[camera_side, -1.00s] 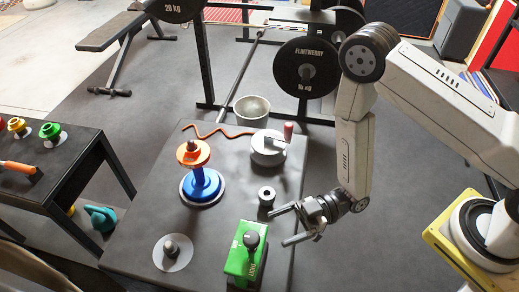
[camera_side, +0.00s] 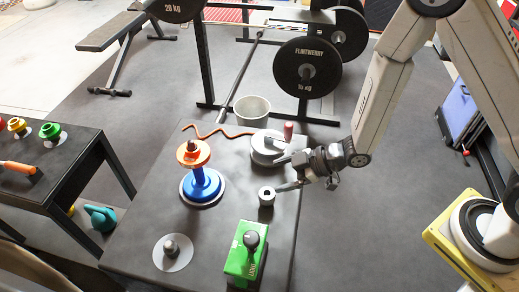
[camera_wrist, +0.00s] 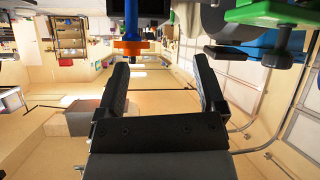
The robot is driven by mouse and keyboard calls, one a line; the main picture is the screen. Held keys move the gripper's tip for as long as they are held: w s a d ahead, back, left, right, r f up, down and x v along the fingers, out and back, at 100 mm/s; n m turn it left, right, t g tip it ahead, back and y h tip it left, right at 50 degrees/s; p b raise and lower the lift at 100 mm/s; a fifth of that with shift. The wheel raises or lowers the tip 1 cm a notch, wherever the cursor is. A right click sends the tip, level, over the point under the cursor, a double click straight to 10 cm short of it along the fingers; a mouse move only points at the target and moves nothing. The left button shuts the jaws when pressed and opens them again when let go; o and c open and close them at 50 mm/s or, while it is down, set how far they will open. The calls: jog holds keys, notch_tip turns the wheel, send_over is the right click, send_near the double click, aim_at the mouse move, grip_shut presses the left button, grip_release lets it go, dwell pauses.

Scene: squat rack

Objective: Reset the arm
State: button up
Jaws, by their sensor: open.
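My gripper (camera_side: 279,174) is open and empty above the right edge of the dark table (camera_side: 150,225). Contact with either cannot be told. In the wrist view the two fingers of my gripper (camera_wrist: 160,68) are spread apart with nothing between them. My arm is raised and bent, its elbow at the top right of the side view.
On the table stand a blue post with an orange top (camera_side: 203,182), a green box with a black knob (camera_side: 246,253), a grey knob on a white disc (camera_side: 172,250) and an orange wavy rod (camera_side: 220,131). A silver bucket (camera_side: 252,110) and weight rack (camera_side: 306,68) are behind.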

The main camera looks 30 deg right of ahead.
jog(key=d+r+m+h, duration=0.6)
jog(key=d+m+h, duration=0.15)
jog(key=d, duration=0.55)
jog(key=s+d+r+m+g+h, duration=0.1)
jog(key=s+d+r+m+g, duration=0.3)
jog(key=s, duration=0.4)
jog(key=shift+s+r+m+g+h, duration=0.3)
jog(key=shift+s+r+m+h, duration=0.05)
jog(key=shift+m, duration=0.1)
